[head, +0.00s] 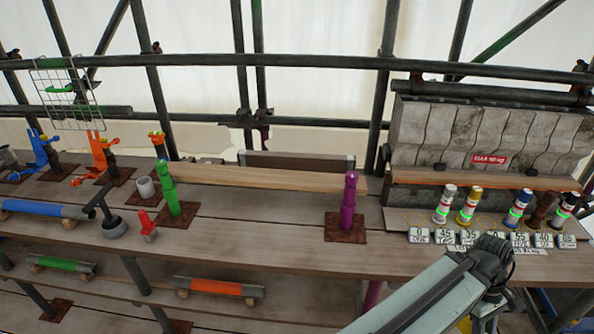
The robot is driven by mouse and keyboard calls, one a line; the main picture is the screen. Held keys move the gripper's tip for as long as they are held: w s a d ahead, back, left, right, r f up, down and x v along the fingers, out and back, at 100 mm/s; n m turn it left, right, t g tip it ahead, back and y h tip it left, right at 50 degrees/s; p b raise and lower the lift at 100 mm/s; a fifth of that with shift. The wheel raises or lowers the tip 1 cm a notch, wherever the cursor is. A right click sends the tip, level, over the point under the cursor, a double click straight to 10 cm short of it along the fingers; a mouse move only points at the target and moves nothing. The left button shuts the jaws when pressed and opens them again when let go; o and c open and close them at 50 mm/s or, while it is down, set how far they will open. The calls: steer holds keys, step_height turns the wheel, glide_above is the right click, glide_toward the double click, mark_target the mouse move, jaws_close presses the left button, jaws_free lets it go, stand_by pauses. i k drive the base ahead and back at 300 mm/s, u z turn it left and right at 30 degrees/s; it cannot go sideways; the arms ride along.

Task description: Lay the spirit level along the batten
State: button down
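A long pale wooden plank (260,179), which looks like the batten, lies across the back of the upper deck. Its right end passes behind a purple post. I cannot surely pick out a spirit level. A long brown bar with grey ends (297,161) stands just behind the plank and is partly hidden by it; I cannot tell whether it is the level. My pale grey arm comes in at the lower right and ends in a dark joint at the deck's front edge. My gripper's fingers do not show.
A green post (168,188) and the purple post (349,201) stand on rusty plates before the plank. Coloured canisters (467,206) with number cards stand at the right. A blue-sleeved tube (45,208) lies at the left. Deck boards between the posts are clear.

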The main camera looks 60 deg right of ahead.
mark_target(259, 176)
steer(key=i, duration=0.9)
steer(key=z, duration=0.05)
